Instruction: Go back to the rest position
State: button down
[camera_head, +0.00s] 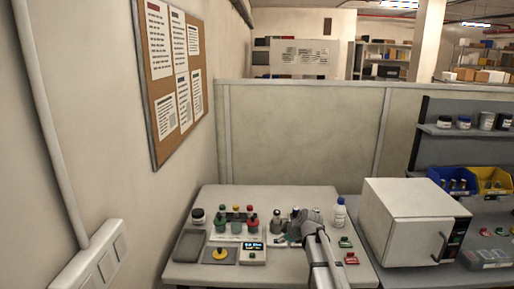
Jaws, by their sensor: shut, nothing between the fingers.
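My gripper (293,233) is over the right middle of the light grey work table (315,196), reached from the front right by my arm. It is small in this view and appears shut and empty. Small metal cylinders (277,222) stand just left of and behind it; I cannot tell whether it touches them.
Green and red items stand in the table's left middle, with a display device (253,253) in front. A grey tray (189,245) lies at the left. A white bottle (339,212) stands right of my gripper. A white box-shaped oven (408,222) is farther right.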

jog(key=s+d+f+m+g+h, duration=0.1)
jog(key=s+m, duration=0.3)
jog(key=s, duration=0.5)
jog(key=s+d+f+m+g+h, duration=0.1)
jog(key=s+d+m, duration=0.3)
jog(key=s, duration=0.5)
jog(key=s+d+f+m+g+h, duration=0.1)
jog(key=s+d+m+g+h, duration=0.1)
jog(key=s+m, duration=0.4)
jog(key=s+g+h, duration=0.1)
jog(key=s, duration=0.2)
jog(key=shift+d+f, duration=0.15)
jog(key=shift+f, duration=0.2)
